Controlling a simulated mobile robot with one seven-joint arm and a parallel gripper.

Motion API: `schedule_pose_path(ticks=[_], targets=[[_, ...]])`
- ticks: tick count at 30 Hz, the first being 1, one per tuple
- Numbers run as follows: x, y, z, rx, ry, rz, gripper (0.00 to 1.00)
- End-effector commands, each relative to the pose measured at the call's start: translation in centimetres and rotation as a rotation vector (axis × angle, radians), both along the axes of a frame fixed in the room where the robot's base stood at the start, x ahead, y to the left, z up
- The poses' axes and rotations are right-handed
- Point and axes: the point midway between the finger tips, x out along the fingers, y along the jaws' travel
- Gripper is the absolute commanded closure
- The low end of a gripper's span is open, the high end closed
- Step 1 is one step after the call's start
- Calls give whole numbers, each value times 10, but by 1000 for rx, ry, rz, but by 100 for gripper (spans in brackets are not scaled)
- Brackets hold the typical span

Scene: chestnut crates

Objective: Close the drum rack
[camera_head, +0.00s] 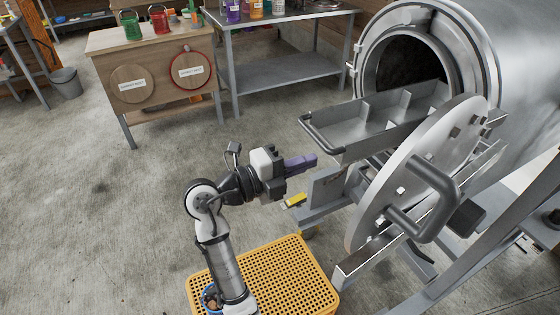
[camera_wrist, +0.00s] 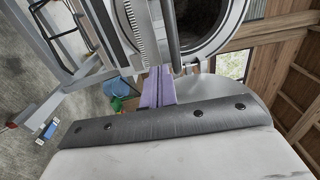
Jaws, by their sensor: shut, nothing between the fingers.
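The metal drum (camera_head: 500,50) lies on its side at the right with its round mouth open. Its rack (camera_head: 360,135), a grey tray with dividers, sticks out of the mouth toward the left, with a dark bar handle (camera_head: 318,135) across its outer end. My gripper (camera_head: 314,160) has purple fingers, shut and empty, just below and left of the rack's outer end in the head view; contact cannot be told. In the wrist view the shut fingers (camera_wrist: 158,72) point toward the drum's dark mouth (camera_wrist: 200,22), with a grey bar (camera_wrist: 172,35) close by their tips.
The round drum door (camera_head: 410,180) hangs open in front of the drum, with a thick grey handle (camera_head: 430,195). A yellow perforated crate (camera_head: 285,275) stands on the floor by my arm. Tables line the back.

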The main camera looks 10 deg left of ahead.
Motion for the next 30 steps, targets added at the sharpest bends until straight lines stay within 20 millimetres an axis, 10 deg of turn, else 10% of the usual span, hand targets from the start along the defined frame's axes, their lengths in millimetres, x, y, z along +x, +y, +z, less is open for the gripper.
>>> schedule_pose_path(ticks=[30], targets=[[40,-57,-5,2,-4,-3,100]])
